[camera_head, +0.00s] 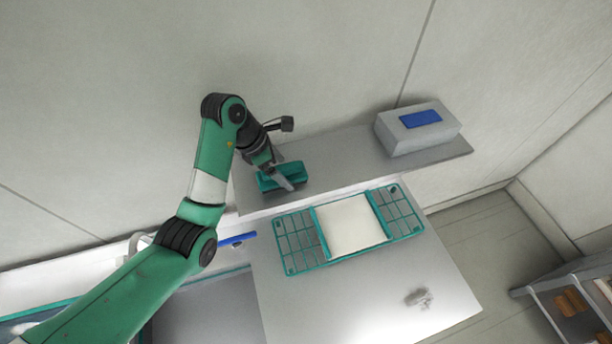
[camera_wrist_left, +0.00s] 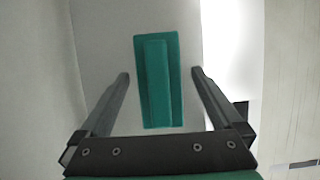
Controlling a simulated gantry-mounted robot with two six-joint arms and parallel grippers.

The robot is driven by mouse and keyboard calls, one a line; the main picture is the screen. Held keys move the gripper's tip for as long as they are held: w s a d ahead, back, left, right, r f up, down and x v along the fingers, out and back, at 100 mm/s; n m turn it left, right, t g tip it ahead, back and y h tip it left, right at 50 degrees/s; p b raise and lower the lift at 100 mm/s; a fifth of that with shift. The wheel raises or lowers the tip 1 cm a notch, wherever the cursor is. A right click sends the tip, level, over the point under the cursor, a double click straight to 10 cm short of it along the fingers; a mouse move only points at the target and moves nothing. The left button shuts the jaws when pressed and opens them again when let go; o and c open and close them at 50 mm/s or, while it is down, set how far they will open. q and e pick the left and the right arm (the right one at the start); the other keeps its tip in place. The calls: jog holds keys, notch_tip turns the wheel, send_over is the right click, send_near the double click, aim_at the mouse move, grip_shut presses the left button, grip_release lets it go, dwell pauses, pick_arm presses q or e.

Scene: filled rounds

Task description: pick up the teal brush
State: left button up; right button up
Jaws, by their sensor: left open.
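The teal brush (camera_head: 268,183) lies on a raised grey shelf (camera_head: 330,155) against the wall. In the left wrist view the brush (camera_wrist_left: 158,82) is a teal block with a raised ridge along its length. My left gripper (camera_head: 284,180) is at the brush, its near finger covering part of it in the head view. In the left wrist view my left gripper (camera_wrist_left: 160,74) is open, with one finger on each side of the brush and a gap on both sides. My right gripper is not in view.
A grey box with a blue panel (camera_head: 420,128) stands at the shelf's right end. Below the shelf, a teal wire rack (camera_head: 300,244) with a white middle sits on a white counter (camera_head: 370,295). A blue handle (camera_head: 238,239) lies left of the rack.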

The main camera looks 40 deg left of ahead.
pick_arm(q)
jog(key=shift+a+f, duration=0.1)
jog(key=shift+f, duration=0.25)
dwell(0.5)
jog(key=c, duration=1.5)
jog(key=shift+o, duration=0.2)
jog(key=shift+r, duration=0.1)
